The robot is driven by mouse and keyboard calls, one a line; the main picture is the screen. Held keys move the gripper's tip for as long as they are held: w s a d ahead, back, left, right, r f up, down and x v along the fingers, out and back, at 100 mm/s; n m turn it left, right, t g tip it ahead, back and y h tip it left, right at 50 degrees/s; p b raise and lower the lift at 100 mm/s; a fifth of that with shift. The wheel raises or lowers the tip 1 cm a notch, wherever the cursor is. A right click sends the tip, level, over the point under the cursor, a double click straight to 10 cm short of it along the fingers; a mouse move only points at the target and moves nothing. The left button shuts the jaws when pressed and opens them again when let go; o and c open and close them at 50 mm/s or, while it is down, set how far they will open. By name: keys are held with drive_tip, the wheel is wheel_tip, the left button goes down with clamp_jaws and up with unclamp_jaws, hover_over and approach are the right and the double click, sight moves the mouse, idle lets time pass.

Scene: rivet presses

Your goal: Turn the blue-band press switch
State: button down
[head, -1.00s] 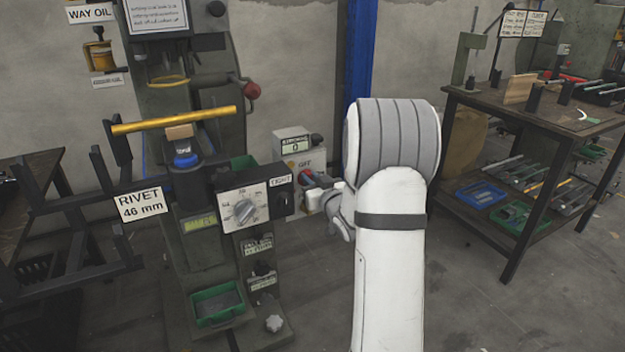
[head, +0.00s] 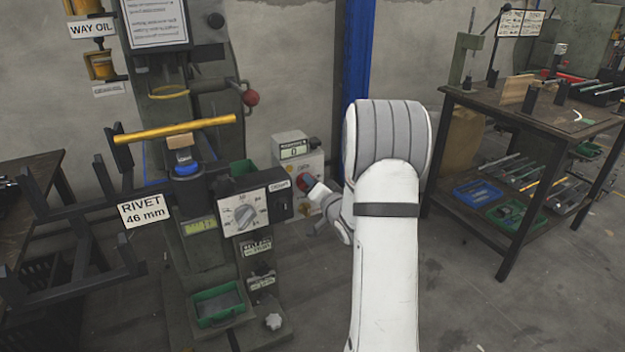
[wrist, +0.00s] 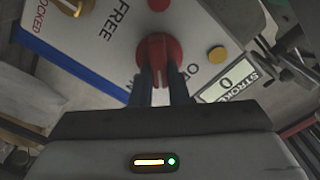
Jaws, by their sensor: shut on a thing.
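The red switch knob (wrist: 160,58) sits on the pale control box (wrist: 195,22), near the words OFF and FREE. My gripper (wrist: 163,82) is shut on the knob's raised grip, one dark finger on each side. A blue band (wrist: 75,60) runs along the box's edge. In the head view, the knob (head: 304,182) shows on the front of the box (head: 294,152), right of the press (head: 190,200), with my gripper (head: 311,187) at it. My fingers partly hide the knob, and I cannot tell which label it points at.
A grey dial panel (head: 256,205) stands just left of the box. A yellow bar (head: 175,130) crosses the press above a RIVET 46 mm sign (head: 144,209). A yellow button (wrist: 217,54) and a stroke counter (wrist: 228,84) are beside the knob. A workbench (head: 540,110) stands at right.

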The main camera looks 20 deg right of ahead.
drive_tip(key=m+p, duration=0.1)
drive_tip(key=m, duration=0.2)
drive_tip(key=m+p, duration=0.1)
drive_tip(key=m, duration=0.1)
drive_tip(key=m+p, duration=0.1)
drive_tip(key=m, duration=0.2)
drive_tip(key=shift+d+f+m, duration=0.2)
drive_tip(key=shift+f+m, duration=0.1)
drive_tip(key=shift+f, duration=0.1)
idle(0.4)
drive_tip(key=c, duration=1.4)
unclamp_jaws()
drive_tip(key=shift+f, duration=0.1)
drive_tip(key=s+p, duration=0.1)
drive_tip(key=s, duration=0.6)
drive_tip(key=shift+s+d, duration=0.15)
drive_tip(key=shift+s, duration=0.25)
